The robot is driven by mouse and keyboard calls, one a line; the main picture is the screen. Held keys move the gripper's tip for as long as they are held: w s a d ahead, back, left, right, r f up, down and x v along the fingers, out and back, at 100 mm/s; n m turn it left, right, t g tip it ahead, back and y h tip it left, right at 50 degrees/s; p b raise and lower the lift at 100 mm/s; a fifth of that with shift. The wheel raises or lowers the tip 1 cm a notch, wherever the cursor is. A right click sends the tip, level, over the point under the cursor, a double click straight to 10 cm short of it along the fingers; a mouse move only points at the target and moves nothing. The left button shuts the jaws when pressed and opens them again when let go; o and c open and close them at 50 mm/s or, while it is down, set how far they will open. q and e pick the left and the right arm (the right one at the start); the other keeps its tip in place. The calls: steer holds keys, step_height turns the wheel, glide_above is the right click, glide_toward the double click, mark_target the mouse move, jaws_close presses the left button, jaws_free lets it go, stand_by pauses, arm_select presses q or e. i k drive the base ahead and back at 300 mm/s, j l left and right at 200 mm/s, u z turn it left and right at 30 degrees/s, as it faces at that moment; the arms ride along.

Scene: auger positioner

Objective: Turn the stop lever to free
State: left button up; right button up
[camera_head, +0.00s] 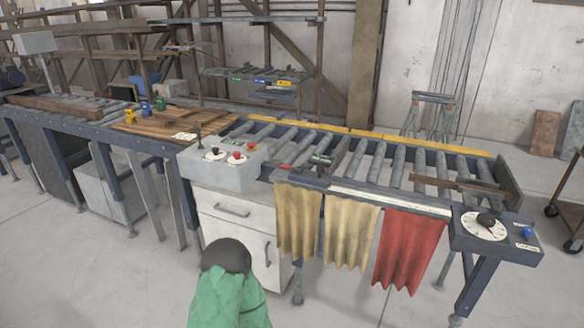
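No part is plainly marked as the stop lever at this size. A small dark panel (497,234) at the right end of the roller conveyor carries a white dial with a black knob (486,220) and a blue knob (528,232). Its label is too small to read. A grey control box (222,165) at the conveyor's near left side has an upright black stick (198,137), white dials and red knobs. Short levers or fittings (320,159) lie by the rollers right of the box. Neither gripper is in view.
The roller conveyor (397,168) runs across the middle, with beige and red curtains (411,247) hanging from its near edge. White drawers (237,235) stand below the control box. A green crumpled shape (229,300) with a dark round top is in front. Floor is clear at lower right.

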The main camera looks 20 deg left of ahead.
mark_target(298, 170)
steer(key=i+j+u, duration=0.25)
steer(key=i, duration=0.15)
steer(key=i+j+u, duration=0.15)
steer(key=i+u, duration=0.15)
steer(key=i, duration=0.1)
